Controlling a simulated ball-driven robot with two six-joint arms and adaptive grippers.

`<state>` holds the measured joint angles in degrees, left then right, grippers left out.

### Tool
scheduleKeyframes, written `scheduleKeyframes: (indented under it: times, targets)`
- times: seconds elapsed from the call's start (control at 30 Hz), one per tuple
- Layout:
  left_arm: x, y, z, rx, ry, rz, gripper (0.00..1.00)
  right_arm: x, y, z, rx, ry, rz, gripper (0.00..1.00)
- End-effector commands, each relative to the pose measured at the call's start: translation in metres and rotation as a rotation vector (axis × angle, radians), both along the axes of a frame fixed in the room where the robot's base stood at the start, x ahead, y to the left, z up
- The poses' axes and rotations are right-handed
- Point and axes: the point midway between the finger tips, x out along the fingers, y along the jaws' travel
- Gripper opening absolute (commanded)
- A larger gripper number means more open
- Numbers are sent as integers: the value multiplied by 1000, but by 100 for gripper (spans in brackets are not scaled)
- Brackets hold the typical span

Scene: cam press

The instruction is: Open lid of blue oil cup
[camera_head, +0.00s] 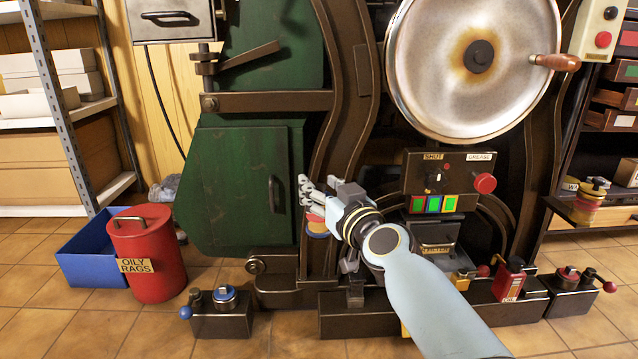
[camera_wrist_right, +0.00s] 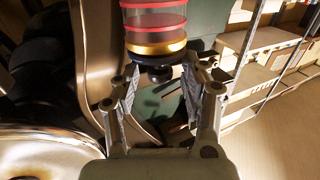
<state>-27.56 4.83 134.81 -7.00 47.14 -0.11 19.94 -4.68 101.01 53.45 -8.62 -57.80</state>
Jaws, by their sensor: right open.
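A low dark block (camera_head: 221,320) on the floor at the lower left carries a round blue-rimmed cup (camera_head: 225,295) with a dark knob on top, the likeliest blue oil cup. My right gripper (camera_head: 312,203) is open, up and to the right of it, in front of the green machine. A banded round part (camera_head: 317,226), red, yellow and blue, shows just below its fingers. In the right wrist view, a part with red rings, a gold band and a dark knob (camera_wrist_right: 155,48) is at or beyond the open fingertips (camera_wrist_right: 160,82). Contact cannot be told. My left gripper is not in view.
A red oily rags can (camera_head: 148,265) and a blue box (camera_head: 88,262) stand at the left. The green machine (camera_head: 235,185) rises behind. A control panel (camera_head: 450,185), red fixtures (camera_head: 510,280) and the big wheel (camera_head: 477,60) are to the right. Floor is free in front of the block.

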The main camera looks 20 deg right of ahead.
Motion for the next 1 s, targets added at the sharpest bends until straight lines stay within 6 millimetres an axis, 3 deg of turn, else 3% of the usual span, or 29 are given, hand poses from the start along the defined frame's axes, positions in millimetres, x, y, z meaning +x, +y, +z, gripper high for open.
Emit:
scheduleKeyframes:
  times: [0.4, 0.73, 1.0]
  targets:
    - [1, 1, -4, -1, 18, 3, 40, 10, 1, -1, 0, 1, 0, 43]
    - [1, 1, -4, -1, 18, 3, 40, 10, 1, -1, 0, 2, 0, 0]
    - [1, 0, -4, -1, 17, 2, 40, 10, 1, -1, 0, 2, 1, 0]
